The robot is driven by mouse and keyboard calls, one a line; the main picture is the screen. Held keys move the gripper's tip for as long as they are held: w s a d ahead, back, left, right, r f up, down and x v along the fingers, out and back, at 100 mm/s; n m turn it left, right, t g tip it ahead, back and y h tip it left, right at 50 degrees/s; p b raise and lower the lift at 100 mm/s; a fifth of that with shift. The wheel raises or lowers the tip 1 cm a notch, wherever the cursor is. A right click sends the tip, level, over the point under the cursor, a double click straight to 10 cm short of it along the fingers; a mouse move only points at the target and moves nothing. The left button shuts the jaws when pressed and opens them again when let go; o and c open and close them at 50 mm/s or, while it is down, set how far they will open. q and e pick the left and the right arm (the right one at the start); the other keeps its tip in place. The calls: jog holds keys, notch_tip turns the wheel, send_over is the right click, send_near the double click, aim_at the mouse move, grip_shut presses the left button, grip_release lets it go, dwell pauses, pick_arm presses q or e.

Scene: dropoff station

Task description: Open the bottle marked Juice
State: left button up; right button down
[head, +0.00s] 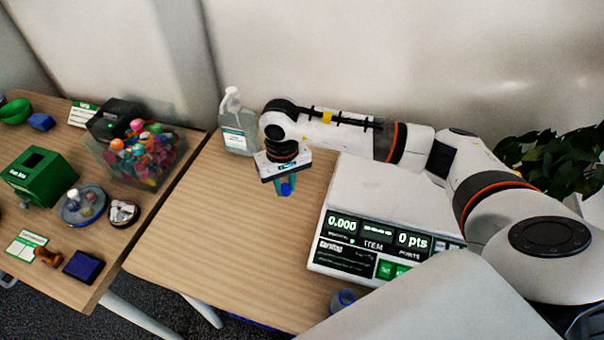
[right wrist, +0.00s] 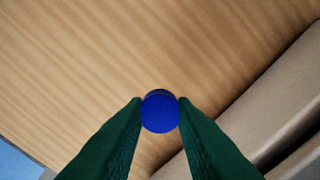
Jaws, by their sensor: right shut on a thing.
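My right gripper (head: 286,187) is over the wooden table, left of the scale, pointing down with its green fingers shut on a small round blue thing. In the right wrist view the fingertips (right wrist: 160,108) press on both sides of this blue disc (right wrist: 160,114), which looks like a cap. I see no bottle body under it, and whether it hangs free is hard to tell. No label reading Juice is legible. A small blue-grey round object (head: 343,300), partly hidden, sits at the table's front edge; I cannot tell what it is. My left gripper is out of view.
A white scale (head: 388,196) with a lit display stands on the table (head: 215,235) to the right. A pump bottle (head: 237,135) stands at the back. The left table holds a clear bin (head: 150,165), a green box (head: 40,176) and small items. The near middle is clear.

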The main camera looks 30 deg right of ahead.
aim_at(287, 210)
notch_tip(287, 210, down, 8)
jog(key=shift+r+p, duration=0.25)
jog(key=shift+p, duration=0.15)
jog(key=shift+f, duration=0.25)
jog(key=c, duration=1.2)
grip_release()
jog(key=shift+r, duration=0.15)
jog(key=shift+r, duration=0.25)
notch_tip(287, 210, up, 12)
jog(key=shift+f+b, duration=0.25)
jog(key=shift+b, duration=0.6)
